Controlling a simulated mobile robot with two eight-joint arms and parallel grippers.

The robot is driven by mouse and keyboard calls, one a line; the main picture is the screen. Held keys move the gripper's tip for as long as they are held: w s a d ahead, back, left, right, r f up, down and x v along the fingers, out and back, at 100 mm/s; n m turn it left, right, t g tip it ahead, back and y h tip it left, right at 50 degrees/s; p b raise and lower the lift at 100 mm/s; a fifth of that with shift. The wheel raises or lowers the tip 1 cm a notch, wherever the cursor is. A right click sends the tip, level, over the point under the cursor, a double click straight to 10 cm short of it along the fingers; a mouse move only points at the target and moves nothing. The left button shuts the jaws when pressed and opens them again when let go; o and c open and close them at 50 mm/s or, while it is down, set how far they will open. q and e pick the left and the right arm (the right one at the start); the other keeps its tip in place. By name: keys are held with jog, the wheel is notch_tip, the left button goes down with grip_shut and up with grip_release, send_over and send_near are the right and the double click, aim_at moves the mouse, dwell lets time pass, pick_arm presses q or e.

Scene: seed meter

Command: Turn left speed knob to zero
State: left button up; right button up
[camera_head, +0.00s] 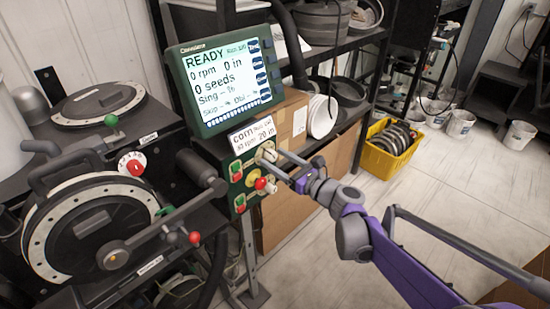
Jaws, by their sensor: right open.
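The green control panel (228,160) stands below the screen, with buttons and knobs on its face. A pale round knob (252,178) sits at its middle left, beside a red knob (261,184). Another pale knob (268,151) sits higher on the right. My right gripper (271,157) reaches in from the right, its jaws open at this upper knob. I cannot tell whether the fingers touch it. The knob markings are too small to read. My left gripper is not in view.
The screen (225,85) above the panel reads READY, 0 rpm and 0 seeds. Round seed meter discs (75,225) with a lever and red handle (194,238) stand at left. A yellow crate (375,163) is on the floor.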

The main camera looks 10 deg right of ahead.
jog(key=shift+w+a, duration=0.3)
jog(key=shift+w, duration=0.05)
jog(key=shift+c, duration=0.2)
grip_shut()
